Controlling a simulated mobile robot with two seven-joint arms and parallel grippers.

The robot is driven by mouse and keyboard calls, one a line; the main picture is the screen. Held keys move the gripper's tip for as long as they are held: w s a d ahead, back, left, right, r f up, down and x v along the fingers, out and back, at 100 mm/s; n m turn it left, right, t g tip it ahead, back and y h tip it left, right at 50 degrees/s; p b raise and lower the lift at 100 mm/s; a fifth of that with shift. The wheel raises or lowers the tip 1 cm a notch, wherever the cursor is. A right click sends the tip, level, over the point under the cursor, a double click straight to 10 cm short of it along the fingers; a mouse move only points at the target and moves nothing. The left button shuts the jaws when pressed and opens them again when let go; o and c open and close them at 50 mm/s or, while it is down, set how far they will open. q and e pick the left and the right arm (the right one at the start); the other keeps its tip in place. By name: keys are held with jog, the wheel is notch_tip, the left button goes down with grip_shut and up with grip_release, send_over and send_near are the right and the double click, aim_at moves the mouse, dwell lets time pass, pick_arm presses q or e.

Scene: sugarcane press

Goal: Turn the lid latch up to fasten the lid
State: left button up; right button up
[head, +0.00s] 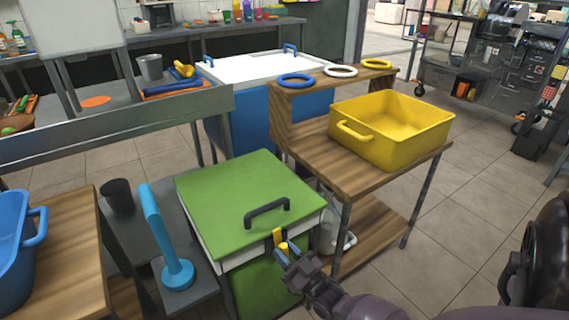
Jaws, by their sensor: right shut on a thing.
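A green press box with a green lid (235,200) stands in the lower middle of the head view. The lid lies flat on the box and carries a dark handle (267,212). A yellow lid latch (277,237) shows at the front right edge, just below the handle. My right gripper (285,250) is at the latch, shut on it, and its fingers and wrist hide part of the latch and of the box front. My left gripper is not in view.
A wooden table with a yellow bin (392,128) stands close on the right of the box. A blue lever handle (158,225) stands upright on the left. A blue bin (15,250) sits at the far left.

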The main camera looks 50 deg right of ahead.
jog(key=shift+a+f+m+h, duration=0.15)
jog(key=shift+m+h, duration=0.25)
jog(key=shift+m, duration=0.4)
jog(key=o, duration=0.6)
jog(key=v, duration=1)
jog(key=shift+s+f, duration=0.1)
jog(key=shift+s, duration=0.3)
